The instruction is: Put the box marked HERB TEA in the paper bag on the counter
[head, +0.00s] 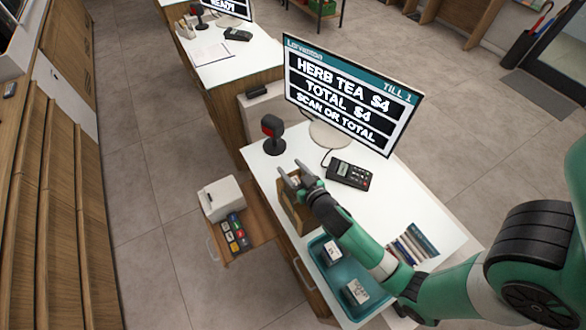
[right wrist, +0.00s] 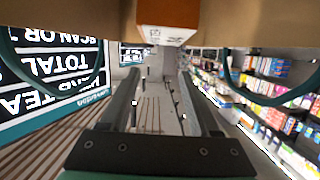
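The brown paper bag (head: 291,214) stands at the left edge of the white counter, partly hidden by my right arm. My right gripper (head: 293,168) is over the bag's top, fingers apart. In the right wrist view the gripper (right wrist: 163,85) is open with nothing between its fingers. The bag's brown paper (right wrist: 75,10) and dark handle loops fill the top of that view. An orange box with a white printed end (right wrist: 168,30) shows there against the bag, outside the fingers. Its print is too small to read, and how deep it sits is unclear. My left gripper is out of view.
A teal tray (head: 316,247) with two small boxes lies on the counter, partly under my right arm. A scanner (head: 272,133), card terminal (head: 348,174) and till screen (head: 350,92), reading HERB TEA $4, stand nearby. An open drawer (head: 255,226) sticks out left.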

